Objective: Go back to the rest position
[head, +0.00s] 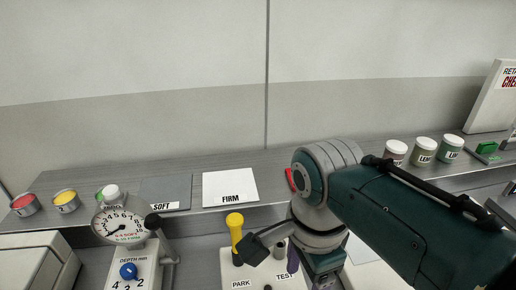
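My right arm comes in from the right, and its wrist bends down over the bench. A dark grey part at its end, seemingly my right gripper (266,241), is beside the yellow-handled tool (236,228). The wrist hides much of this area, and I cannot tell whether the fingers are apart or touch the tool. The yellow tool stands upright by the PARK label (241,284); a TEST label (284,276) is to its right. My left gripper is not in view.
A dial gauge (122,226) with a blue DEPTH knob (128,271) stands at left.

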